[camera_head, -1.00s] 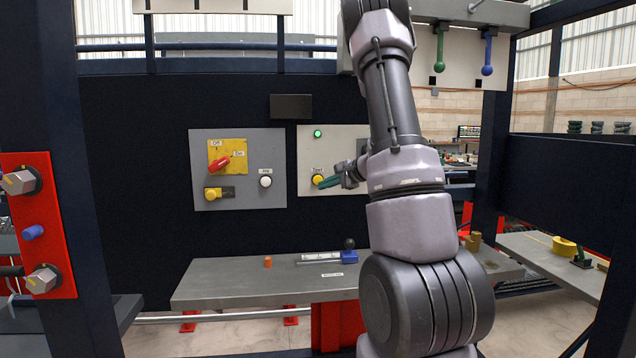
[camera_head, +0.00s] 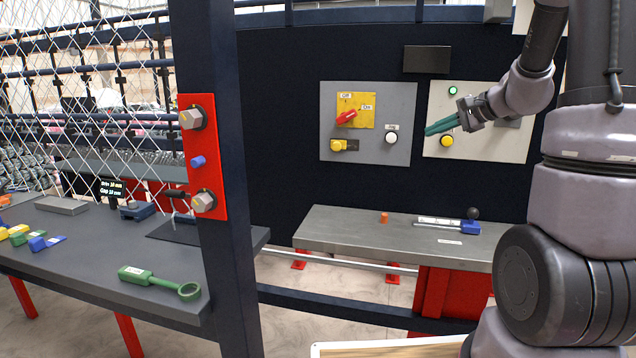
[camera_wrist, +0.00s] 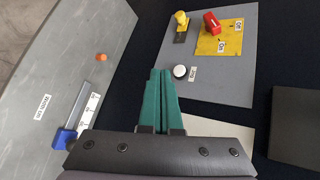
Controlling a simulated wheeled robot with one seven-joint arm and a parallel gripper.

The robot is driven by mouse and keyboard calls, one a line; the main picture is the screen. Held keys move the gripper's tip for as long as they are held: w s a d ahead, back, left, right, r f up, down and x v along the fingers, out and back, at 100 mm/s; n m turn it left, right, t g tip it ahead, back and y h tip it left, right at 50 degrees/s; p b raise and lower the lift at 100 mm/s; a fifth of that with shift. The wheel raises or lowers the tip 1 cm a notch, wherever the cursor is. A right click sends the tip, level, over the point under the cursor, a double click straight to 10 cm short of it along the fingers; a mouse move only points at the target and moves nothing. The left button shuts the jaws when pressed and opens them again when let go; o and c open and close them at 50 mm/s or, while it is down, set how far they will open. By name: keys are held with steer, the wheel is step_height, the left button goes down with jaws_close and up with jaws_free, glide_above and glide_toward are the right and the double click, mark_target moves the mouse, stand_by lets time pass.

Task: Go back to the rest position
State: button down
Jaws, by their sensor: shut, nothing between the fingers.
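My gripper (camera_head: 443,125) has green fingers that are shut and empty. In the head view it hangs in the air in front of the white control panel (camera_head: 500,135), at the level of its yellow button (camera_head: 447,140), and points left toward the grey panel (camera_head: 327,125). My arm is bent, coming in from the right. In the wrist view the shut fingers (camera_wrist: 160,95) point toward the grey panel's white button (camera_wrist: 180,71). They look apart from the panel.
A grey bench (camera_head: 340,228) stands below the panels with an orange cylinder (camera_head: 384,217) and a blue-ended slide (camera_head: 470,227). A dark post with a red plate (camera_head: 222,150) stands left. Beyond it, a table holds a green ring tool (camera_head: 150,278).

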steer(key=s+a+r+n+g+h, duration=0.1)
steer(key=s+a+r+n+g, duration=0.15)
steer(key=s+a, duration=0.4)
steer(key=s+a+r+n+g, duration=0.1)
steer(key=s+a+r+n, duration=0.2)
steer(key=s, duration=0.6)
steer(key=s+d+n+t+h, duration=0.1)
steer(key=s+n+h, duration=0.2)
steer(key=s, duration=0.8)
steer(key=shift+s+r+n+h, duration=0.25)
steer(key=shift+r+n+h, duration=0.1)
steer(key=shift+h, duration=0.45)
